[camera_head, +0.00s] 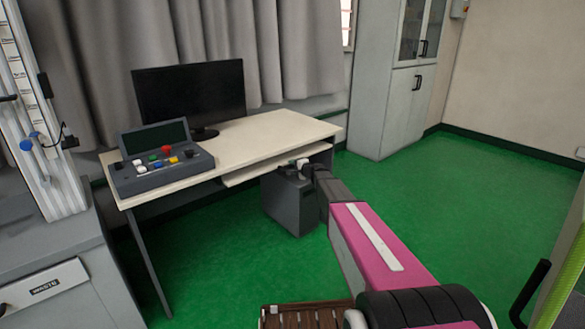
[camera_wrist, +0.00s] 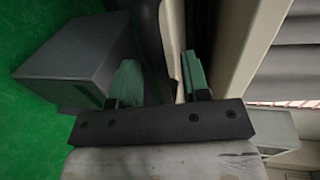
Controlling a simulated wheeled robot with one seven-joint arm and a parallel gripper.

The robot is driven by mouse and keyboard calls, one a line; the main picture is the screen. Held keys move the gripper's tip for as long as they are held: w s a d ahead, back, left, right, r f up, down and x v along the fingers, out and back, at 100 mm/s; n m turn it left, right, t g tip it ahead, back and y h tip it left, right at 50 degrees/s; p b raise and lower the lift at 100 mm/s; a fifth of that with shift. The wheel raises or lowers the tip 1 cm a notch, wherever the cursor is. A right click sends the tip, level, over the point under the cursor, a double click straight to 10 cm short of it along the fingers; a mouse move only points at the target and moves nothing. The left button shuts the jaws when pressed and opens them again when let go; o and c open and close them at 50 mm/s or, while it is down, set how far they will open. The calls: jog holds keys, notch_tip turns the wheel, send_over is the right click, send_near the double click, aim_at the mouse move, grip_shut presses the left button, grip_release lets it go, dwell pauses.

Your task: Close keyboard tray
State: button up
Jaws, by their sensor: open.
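The cream desk (camera_head: 255,140) stands by the curtain. Its keyboard tray (camera_head: 250,175) is a thin light board under the desktop, and it sticks out a little at the front. My gripper (camera_head: 303,165) is at the right part of the tray's front edge. In the wrist view my gripper (camera_wrist: 160,78) is open, with green fingers apart. A pale board edge, seemingly the tray (camera_wrist: 173,30), reaches between the fingers, close to one of them. Whether it touches is unclear.
A dark grey computer case (camera_head: 288,203) stands on the green floor below my gripper. A monitor (camera_head: 190,95) and a button console (camera_head: 160,160) are on the desk. A grey cabinet (camera_head: 390,80) stands behind at right.

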jog(key=v, duration=0.9)
jog(key=shift+s+d, duration=0.15)
jog(key=shift+s, duration=0.1)
jog(key=s+a+f+n+g+h, duration=0.1)
jog(key=s+a+f+n+g, duration=0.2)
jog(key=s, duration=0.7)
jog(key=s+a+f+n+g, duration=0.1)
jog(key=s+f+n+g, duration=0.25)
jog(key=s, duration=0.55)
jog(key=s+d+f+n+g+h, duration=0.1)
jog(key=s+d+n+g+h, duration=0.1)
jog(key=s, duration=0.8)
jog(key=s+d+f+n+g+h, duration=0.1)
jog(key=s+d+g+h, duration=0.3)
jog(key=s, duration=0.7)
jog(key=shift+d+f+n+h, duration=0.3)
jog(key=shift+n+h, duration=0.35)
jog(key=shift+h, duration=0.45)
jog(key=shift+s, duration=0.15)
